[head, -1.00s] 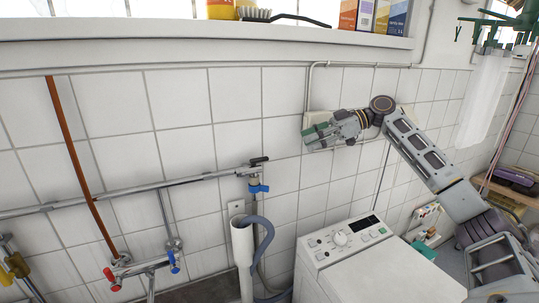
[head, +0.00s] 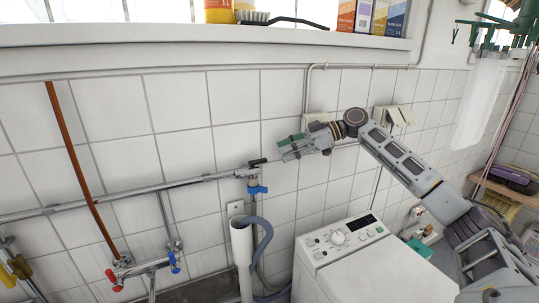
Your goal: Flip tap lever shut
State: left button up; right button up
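A tap at the right end of the chrome wall pipe has a black lever (head: 258,161) on top. A blue handle (head: 257,189) sits just below it, above a grey hose. My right gripper (head: 280,148) reaches in from the right, its green-padded fingers pointing left. In the picture it is slightly right of and above the black lever, with a small gap between them. Its fingers look close together, but I cannot tell whether they are shut. Nothing shows between them.
A white washing machine (head: 372,262) stands below my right arm. A grey standpipe (head: 242,255) with a hose (head: 265,235) is under the tap. A mixer with red and blue knobs (head: 145,268) is at lower left. A window sill (head: 200,50) runs above.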

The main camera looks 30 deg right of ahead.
aim_at(263, 159)
jog(key=shift+p+x, duration=0.8)
jog(key=shift+x, duration=2.3)
